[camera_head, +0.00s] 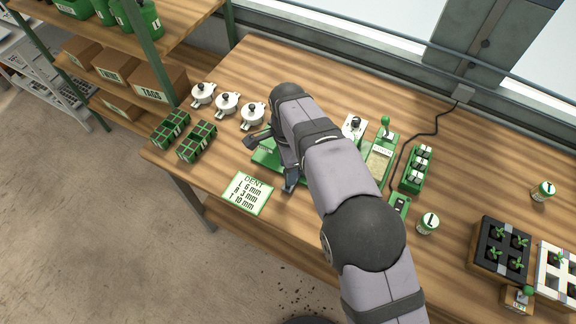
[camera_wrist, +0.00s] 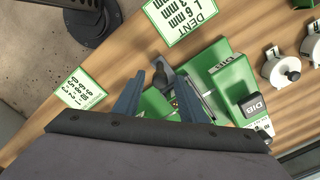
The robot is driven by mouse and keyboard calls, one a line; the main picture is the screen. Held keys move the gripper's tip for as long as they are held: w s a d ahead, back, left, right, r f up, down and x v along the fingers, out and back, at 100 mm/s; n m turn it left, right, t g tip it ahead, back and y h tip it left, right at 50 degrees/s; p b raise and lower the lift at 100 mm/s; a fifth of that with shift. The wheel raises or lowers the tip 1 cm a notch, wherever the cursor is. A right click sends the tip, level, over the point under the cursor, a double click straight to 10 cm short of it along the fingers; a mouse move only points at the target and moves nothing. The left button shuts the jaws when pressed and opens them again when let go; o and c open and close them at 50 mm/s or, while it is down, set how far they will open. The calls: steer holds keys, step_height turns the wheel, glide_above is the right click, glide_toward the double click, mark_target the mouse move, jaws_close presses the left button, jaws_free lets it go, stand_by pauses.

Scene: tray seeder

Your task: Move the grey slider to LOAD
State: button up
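The green seeder machine (camera_wrist: 225,72) lies under my gripper, with white DIB lettering and a black DIB block on it. A dark grey knob (camera_wrist: 164,78), which looks like the grey slider, shows at the machine's edge in the wrist view. My gripper (camera_wrist: 160,80) is open, with one finger on each side of the knob; I cannot tell whether either touches it. In the head view my gripper (camera_head: 272,161) is over the machine (camera_head: 265,155), and my arm hides much of it. I cannot read a LOAD mark.
A DENT card (camera_head: 248,193) lies in front of the machine. Several white pots (camera_head: 252,113) and green racks (camera_head: 197,142) stand to its left. Another green device (camera_head: 380,160), a green bottle rack (camera_head: 416,170) and a seedling tray (camera_head: 480,262) stand to the right.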

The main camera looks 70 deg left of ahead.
steer(key=shift+r+b, duration=1.3)
steer(key=shift+r, duration=2.4)
steer(key=w+d+r, duration=0.1)
steer(key=w+d, duration=0.4)
steer(key=w, duration=0.5)
steer(key=w+d, duration=0.6)
steer(key=w, duration=0.4)
steer(key=w+d, duration=0.9)
steer(key=d, duration=0.5)
steer(key=w+d, duration=0.2)
steer(key=d, duration=1.4)
steer(key=s+d+f, duration=0.2)
steer(key=s+d, duration=0.3)
steer(key=d, duration=0.2)
steer(key=s+d+f, duration=0.2)
steer(key=s+d, duration=0.2)
steer(key=d, duration=0.4)
steer(key=shift+s+d+f, duration=0.2)
steer(key=shift+s+f, duration=0.05)
steer(key=shift+s, duration=0.15)
